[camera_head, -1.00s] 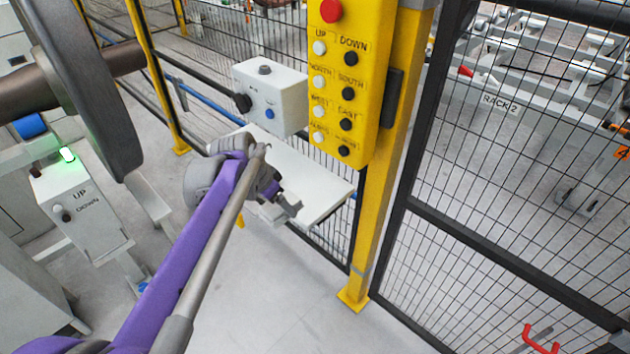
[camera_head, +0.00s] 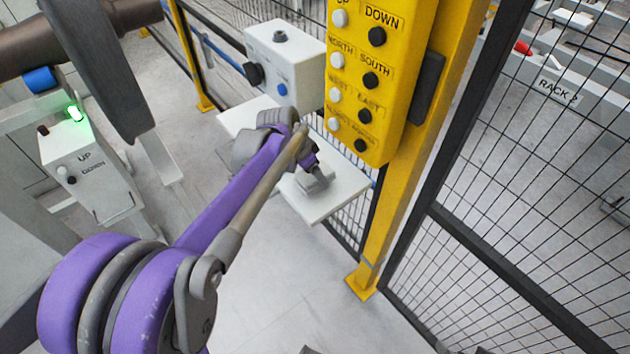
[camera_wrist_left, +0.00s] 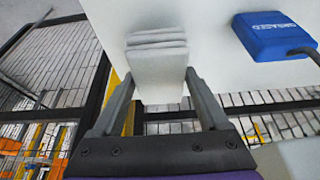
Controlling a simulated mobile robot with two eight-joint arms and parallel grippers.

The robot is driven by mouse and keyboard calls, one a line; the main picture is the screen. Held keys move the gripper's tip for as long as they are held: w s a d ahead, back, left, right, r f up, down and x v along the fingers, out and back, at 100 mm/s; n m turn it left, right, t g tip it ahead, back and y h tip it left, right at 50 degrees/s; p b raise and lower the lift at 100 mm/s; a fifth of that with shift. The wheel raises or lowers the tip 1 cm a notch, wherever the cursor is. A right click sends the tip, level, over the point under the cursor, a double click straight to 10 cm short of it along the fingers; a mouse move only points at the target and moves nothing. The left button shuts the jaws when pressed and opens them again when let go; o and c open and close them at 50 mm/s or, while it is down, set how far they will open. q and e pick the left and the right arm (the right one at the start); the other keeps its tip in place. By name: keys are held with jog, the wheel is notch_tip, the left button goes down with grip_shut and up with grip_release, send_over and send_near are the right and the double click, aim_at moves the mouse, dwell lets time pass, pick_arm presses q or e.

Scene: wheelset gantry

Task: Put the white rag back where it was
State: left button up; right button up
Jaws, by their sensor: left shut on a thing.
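The white rag (camera_wrist_left: 157,68) is a folded, layered block between the two fingers of my left gripper (camera_wrist_left: 159,78) in the left wrist view. The gripper is shut on it. In the head view my left gripper (camera_head: 315,181) is over the white shelf (camera_head: 347,190), near its front edge; the rag cannot be made out clearly there. The shelf also fills the upper middle of the left wrist view (camera_wrist_left: 205,30). I cannot tell whether the rag touches the shelf.
A blue block with lettering (camera_wrist_left: 272,36) is on the shelf, right of the rag. A white control box (camera_head: 285,65) stands behind my arm. A yellow button panel (camera_head: 368,85) on a yellow post (camera_head: 395,190) is close on the right, beside mesh fencing (camera_head: 500,210).

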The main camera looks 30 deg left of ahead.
aim_at(314, 181)
pick_arm(q)
notch_tip(314, 181, down, 4)
jog(key=shift+r, duration=0.2)
jog(key=o, duration=1.1)
jog(key=shift+r, duration=0.1)
jog(key=p+v, duration=0.1)
jog(key=v, duration=1)
jog(key=shift+s+r, duration=0.15)
jog(key=shift+r, duration=0.15)
jog(key=s+d+f+n, duration=0.1)
jog(key=s+d+f, duration=0.2)
jog(key=s, duration=0.3)
jog(key=s+d+f+n+y, duration=0.1)
jog(key=s+d+f+n, duration=0.1)
jog(key=s+d, duration=0.3)
jog(key=s+d+f+n, duration=0.1)
jog(key=s+d+f, duration=0.3)
jog(key=s, duration=0.3)
jog(key=shift+s+f+t+y, duration=0.35)
jog(key=shift+f+t+y, duration=0.05)
jog(key=shift+f, duration=0.1)
